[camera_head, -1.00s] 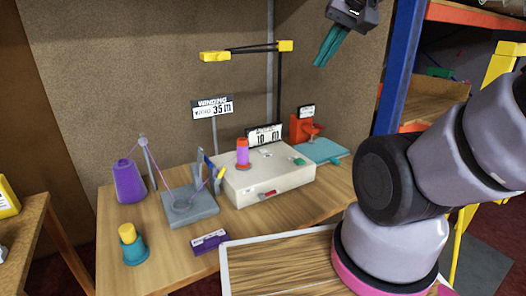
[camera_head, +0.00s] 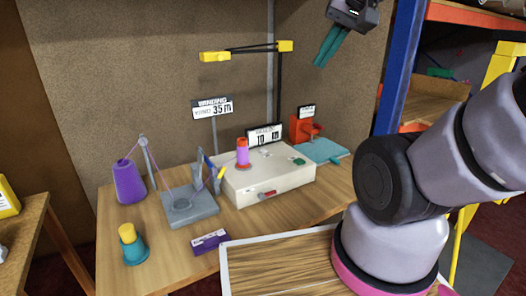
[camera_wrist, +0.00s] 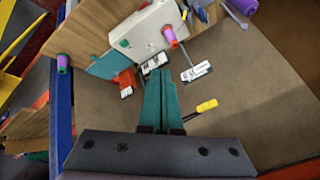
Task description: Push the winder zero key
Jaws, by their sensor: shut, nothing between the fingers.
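The winder is a cream box (camera_head: 268,182) on the wooden table, with a pink and orange spool (camera_head: 242,153) on top. A green key (camera_head: 298,161) is on its top right, and a red part (camera_head: 267,194) is on its front. Which of these is the zero key I cannot tell. A counter sign (camera_head: 264,136) stands behind the box. My gripper (camera_head: 322,62) has teal fingers, shut and empty, high above the table's back right. In the wrist view my gripper (camera_wrist: 160,76) points toward the box (camera_wrist: 143,32), apart from it.
A yellow-tipped lamp arm (camera_head: 215,56) hangs left of my gripper. A red clamp (camera_head: 305,128) and teal board (camera_head: 322,151) stand right of the winder. A purple cone (camera_head: 129,182), grey stand (camera_head: 188,206) and teal pot (camera_head: 132,246) are at left. A blue post (camera_head: 398,65) rises at right.

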